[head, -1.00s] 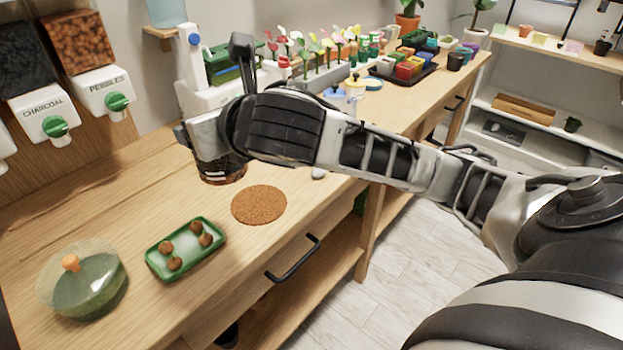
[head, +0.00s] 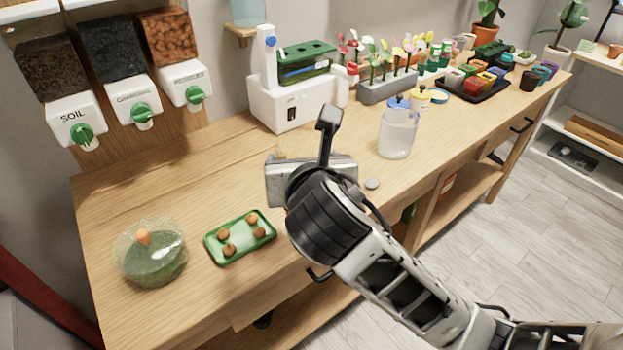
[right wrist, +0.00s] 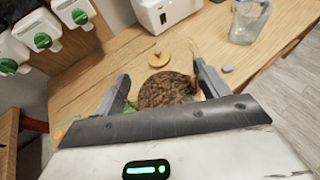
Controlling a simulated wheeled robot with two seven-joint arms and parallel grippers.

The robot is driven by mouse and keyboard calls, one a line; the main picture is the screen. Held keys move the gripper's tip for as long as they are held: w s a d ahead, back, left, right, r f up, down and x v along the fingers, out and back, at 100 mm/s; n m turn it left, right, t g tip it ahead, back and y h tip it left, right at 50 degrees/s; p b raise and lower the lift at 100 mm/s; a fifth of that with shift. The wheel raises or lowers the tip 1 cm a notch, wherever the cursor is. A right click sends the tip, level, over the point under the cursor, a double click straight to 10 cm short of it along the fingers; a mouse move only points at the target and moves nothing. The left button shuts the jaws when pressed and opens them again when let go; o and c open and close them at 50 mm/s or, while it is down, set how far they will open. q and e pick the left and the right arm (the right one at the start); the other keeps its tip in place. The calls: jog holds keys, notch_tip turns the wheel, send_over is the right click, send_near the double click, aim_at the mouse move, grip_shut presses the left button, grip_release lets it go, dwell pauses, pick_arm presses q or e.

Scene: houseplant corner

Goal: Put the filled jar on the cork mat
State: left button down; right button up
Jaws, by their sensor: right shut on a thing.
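My right gripper (head: 300,182) is low over the bench, right of the green tray. In the right wrist view its two fingers (right wrist: 161,76) stand either side of the filled jar (right wrist: 166,92), shut on it. The jar shows from above as a round, speckled brown fill. In the head view the jar is hidden behind my gripper and arm. My left gripper is not in view.
A green tray (head: 212,251) with several brown balls and a glass bowl (head: 152,256) with an orange knob are at left. A clear empty jar (head: 397,135) and a grey pebble (head: 372,184) are right. A white machine (head: 292,103) stands behind.

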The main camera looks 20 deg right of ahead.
aim_at(309, 154)
jog(key=w, duration=0.1)
jog(key=w+d+f, duration=0.1)
jog(key=w, duration=0.1)
jog(key=w+d+f, duration=0.1)
jog(key=shift+w, duration=0.15)
jog(key=shift+w+d+f, duration=0.35)
jog(key=shift+w+f, duration=0.45)
jog(key=shift+f, duration=0.7)
jog(key=shift+w+d+f, duration=0.3)
jog(key=shift+w+f, duration=0.55)
jog(key=shift+f, duration=0.65)
jog(key=shift+w+d+f, duration=0.35)
jog(key=shift+w+f, duration=0.45)
jog(key=shift+f, duration=0.7)
jog(key=o, duration=1.3)
jog(key=shift+f, duration=0.2)
jog(key=shift+c, duration=0.2)
